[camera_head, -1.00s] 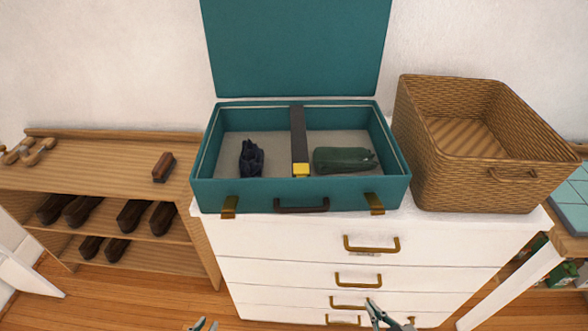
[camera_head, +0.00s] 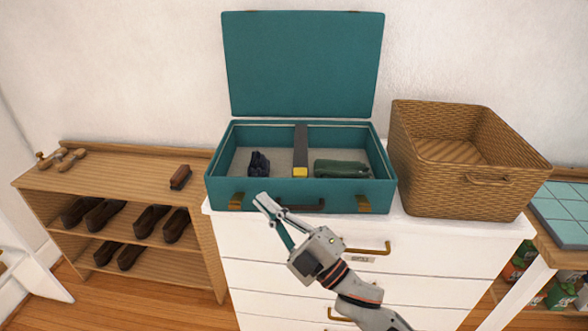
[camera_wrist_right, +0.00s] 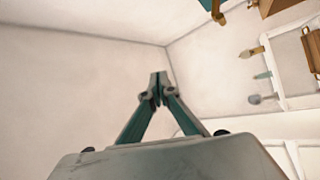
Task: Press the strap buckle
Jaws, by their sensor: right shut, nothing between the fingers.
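A teal suitcase (camera_head: 340,201) lies open on the white dresser, its lid (camera_head: 303,65) standing up at the back. A dark strap (camera_head: 301,145) runs front to back across its middle and ends in a yellow buckle (camera_head: 300,172) near the front wall. My right gripper (camera_head: 262,200) is shut and empty in front of the suitcase, left of the buckle and apart from it. In the right wrist view its fingertips (camera_wrist_right: 157,84) meet with nothing between them. My left gripper is not in view.
A dark bundle (camera_head: 259,164) and a green pouch (camera_head: 341,168) lie in the suitcase, either side of the strap. A wicker basket (camera_head: 455,190) stands at right on the dresser (camera_head: 450,240). A shoe rack (camera_head: 120,170) stands at left.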

